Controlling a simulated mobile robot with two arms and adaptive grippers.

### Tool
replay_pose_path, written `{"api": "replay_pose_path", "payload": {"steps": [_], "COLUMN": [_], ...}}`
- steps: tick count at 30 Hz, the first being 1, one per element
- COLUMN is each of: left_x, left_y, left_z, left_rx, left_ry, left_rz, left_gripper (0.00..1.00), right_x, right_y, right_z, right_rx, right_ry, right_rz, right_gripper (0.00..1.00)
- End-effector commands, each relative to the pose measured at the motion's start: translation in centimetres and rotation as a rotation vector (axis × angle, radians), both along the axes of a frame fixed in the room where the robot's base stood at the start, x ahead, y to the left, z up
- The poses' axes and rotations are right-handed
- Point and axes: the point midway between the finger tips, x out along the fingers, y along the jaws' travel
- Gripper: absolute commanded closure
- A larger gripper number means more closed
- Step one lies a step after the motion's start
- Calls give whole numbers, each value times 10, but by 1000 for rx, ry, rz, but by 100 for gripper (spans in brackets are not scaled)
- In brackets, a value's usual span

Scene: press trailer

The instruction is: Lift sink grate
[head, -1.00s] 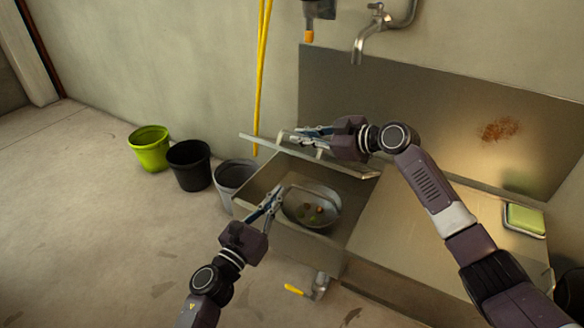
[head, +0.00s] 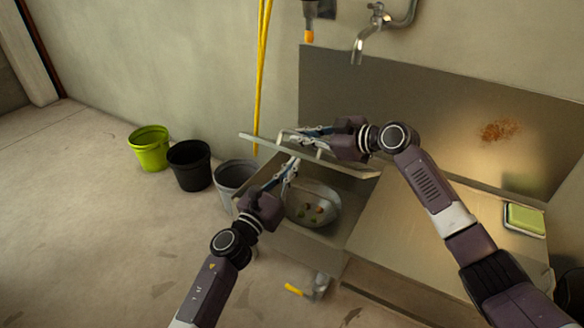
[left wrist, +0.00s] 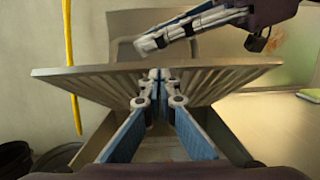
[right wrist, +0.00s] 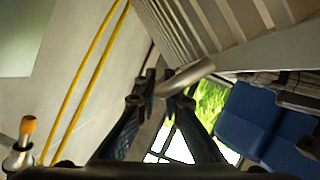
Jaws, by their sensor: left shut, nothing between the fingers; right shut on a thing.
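The sink grate (head: 350,168), a slatted metal panel, is raised above the open sink basin (head: 345,225) and seen nearly edge-on in the head view. My right gripper (head: 303,136) is shut on the grate's bar handle, which shows in the right wrist view (right wrist: 187,77). My left gripper (head: 292,163) is shut and empty, its fingertips close under the grate. In the left wrist view the slats of the grate (left wrist: 85,82) lie just beyond its fingertips (left wrist: 160,78); I cannot tell whether they touch.
A green bucket (head: 149,150), a black bucket (head: 189,165) and a grey bucket (head: 232,176) stand left of the sink. A faucet (head: 365,40) hangs above. A yellow hose (head: 261,80) runs down the wall.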

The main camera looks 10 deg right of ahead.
Motion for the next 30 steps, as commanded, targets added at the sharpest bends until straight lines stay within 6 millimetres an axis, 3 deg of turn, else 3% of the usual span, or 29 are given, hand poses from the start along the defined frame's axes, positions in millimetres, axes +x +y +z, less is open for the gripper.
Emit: {"api": "replay_pose_path", "payload": {"steps": [6,14,15,19,30], "left_x": [8,11,11,11,10], "left_y": [-6,-6,-6,-6,-7], "left_z": [18,23,23,24,25], "left_rx": [2,-4,-4,-6,-6], "left_ry": [-6,-6,-7,-7,-9], "left_rz": [-1,3,4,3,0], "left_gripper": [100,100,100,100,100], "right_x": [0,-4,-4,-4,-4], "right_y": [1,5,5,5,1], "right_z": [0,-5,-5,-6,-6], "right_rx": [1,0,0,-1,-5], "right_ry": [0,11,11,12,12], "right_rz": [1,11,12,13,8], "right_gripper": [100,100,90,75,74]}}
